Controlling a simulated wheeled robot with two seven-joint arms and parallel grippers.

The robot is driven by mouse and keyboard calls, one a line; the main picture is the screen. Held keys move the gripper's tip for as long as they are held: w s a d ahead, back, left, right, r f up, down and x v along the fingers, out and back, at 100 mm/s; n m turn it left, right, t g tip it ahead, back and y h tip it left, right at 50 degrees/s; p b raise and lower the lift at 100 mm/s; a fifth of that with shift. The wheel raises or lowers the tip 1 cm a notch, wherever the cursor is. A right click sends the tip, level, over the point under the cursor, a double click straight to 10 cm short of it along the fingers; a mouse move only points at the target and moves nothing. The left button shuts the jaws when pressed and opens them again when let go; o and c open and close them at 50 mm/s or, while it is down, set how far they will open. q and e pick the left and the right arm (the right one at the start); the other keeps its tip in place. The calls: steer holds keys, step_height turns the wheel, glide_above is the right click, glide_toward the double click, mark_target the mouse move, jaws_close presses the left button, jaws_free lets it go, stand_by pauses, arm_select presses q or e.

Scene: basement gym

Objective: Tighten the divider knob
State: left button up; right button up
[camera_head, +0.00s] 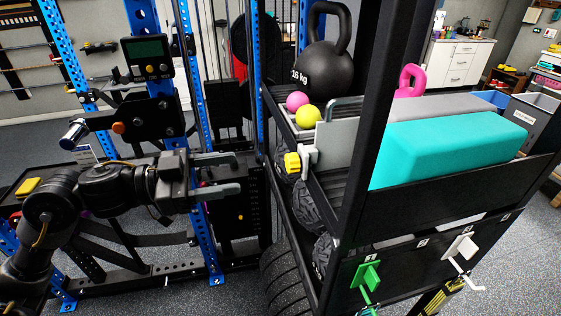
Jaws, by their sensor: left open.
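The yellow divider knob (292,162) sits at the left end of a grey divider plate (338,142) on the rack's upper shelf. A pale clamp piece (309,157) lies just right of the knob, against the shelf's edge. My left gripper (238,173) is open and empty, its two fingers pointing right toward the knob, one above the other. In the picture a gap lies between the fingertips and the knob; the exact depth is unclear. My right gripper is not in view.
The shelf holds a black kettlebell (324,70), a pink ball (297,101), a yellow-green ball (307,116) and a turquoise block (444,145). A black rack post (376,110) stands right of the knob. A blue-framed gym machine (205,245) stands behind my left arm.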

mark_target(287, 163)
arm_select(q)
steer(key=p+x, duration=0.3)
steer(key=x, duration=0.6)
steer(key=shift+w+d+r, duration=0.15)
steer(key=shift+x, duration=0.8)
steer(key=c, duration=1)
